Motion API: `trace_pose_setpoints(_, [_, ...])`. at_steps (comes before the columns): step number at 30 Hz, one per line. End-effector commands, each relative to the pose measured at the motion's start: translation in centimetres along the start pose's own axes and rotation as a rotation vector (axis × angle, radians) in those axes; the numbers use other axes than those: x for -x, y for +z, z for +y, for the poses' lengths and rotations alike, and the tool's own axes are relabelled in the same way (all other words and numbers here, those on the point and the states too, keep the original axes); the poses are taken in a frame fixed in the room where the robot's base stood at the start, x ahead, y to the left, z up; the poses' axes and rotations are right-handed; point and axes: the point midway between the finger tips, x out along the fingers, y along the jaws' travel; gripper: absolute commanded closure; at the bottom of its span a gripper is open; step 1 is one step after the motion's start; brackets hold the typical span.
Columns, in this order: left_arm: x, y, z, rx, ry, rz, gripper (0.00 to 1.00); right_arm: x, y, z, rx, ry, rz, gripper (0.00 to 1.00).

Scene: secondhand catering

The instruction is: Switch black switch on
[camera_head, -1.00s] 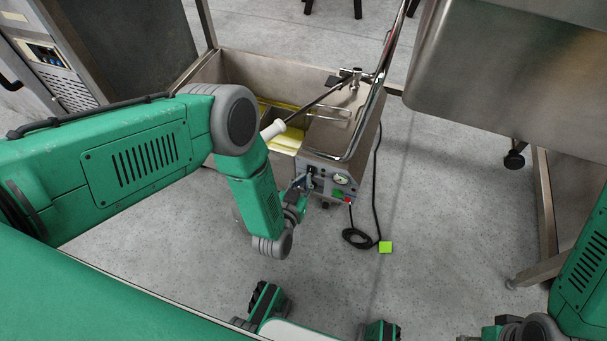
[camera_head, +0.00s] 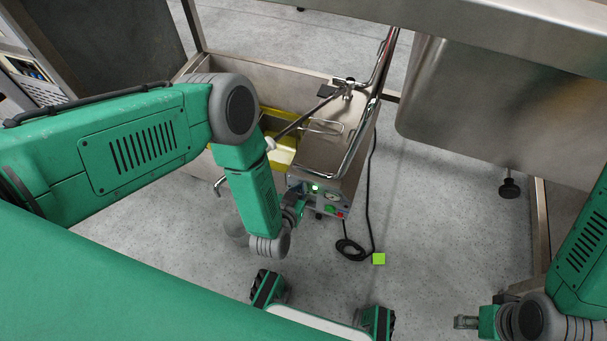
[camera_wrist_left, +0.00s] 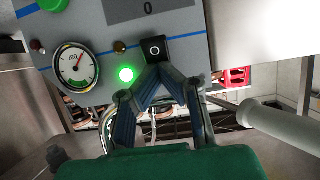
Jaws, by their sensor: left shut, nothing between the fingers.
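The black switch (camera_wrist_left: 155,48) is a small dark square rocker on the grey control panel (camera_wrist_left: 105,30) of a steel fryer-like unit (camera_head: 325,150). In the left wrist view my left gripper (camera_wrist_left: 160,72) is shut and empty, its fingertips just below the switch; I cannot tell if they touch it. A round green light (camera_wrist_left: 126,74) beside the switch is lit, and it also glows in the head view (camera_head: 315,188). In the head view my left gripper (camera_head: 298,190) is at the panel's left side, partly hidden by its wrist. My right gripper (camera_head: 466,322) is low at right, away from the unit.
A dial gauge (camera_wrist_left: 75,68) sits left of the green light. A chrome pipe (camera_head: 366,115) rises over the unit. A steel sink (camera_head: 480,115) overhangs at right.

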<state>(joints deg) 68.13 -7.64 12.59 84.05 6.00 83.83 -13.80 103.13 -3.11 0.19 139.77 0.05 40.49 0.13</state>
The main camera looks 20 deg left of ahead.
Motion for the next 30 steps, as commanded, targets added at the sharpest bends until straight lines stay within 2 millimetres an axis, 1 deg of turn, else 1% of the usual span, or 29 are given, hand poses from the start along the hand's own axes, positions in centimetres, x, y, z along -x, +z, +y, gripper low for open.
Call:
trace_pose_setpoints(1, [0.0,0.0,-0.1,-0.001,-0.002,-0.003,1.0,0.0,0.5,-0.1,0.002,-0.001,-0.012,0.6])
trace_pose_setpoints(4, [-0.2,0.1,-0.1,-0.001,-0.003,0.001,1.0,-0.2,0.2,0.0,-0.001,-0.001,-0.006,0.6])
trace_pose_setpoints(8, [-0.2,0.0,-0.1,-0.002,-0.002,0.002,1.0,-0.2,0.4,-0.1,0.001,-0.001,-0.009,0.6])
trace_pose_setpoints(16, [0.3,-1.1,-0.1,-0.002,-0.002,0.002,1.0,0.7,0.9,-0.1,0.001,-0.002,-0.021,0.6])
trace_pose_setpoints(20, [0.5,-1.4,-0.1,-0.002,-0.002,0.002,1.0,1.1,0.6,-0.1,0.0,-0.002,-0.016,0.6])
trace_pose_setpoints(30, [0.5,-1.4,-0.1,-0.002,-0.002,0.003,1.0,1.2,0.4,-0.1,0.0,-0.002,-0.012,0.6])
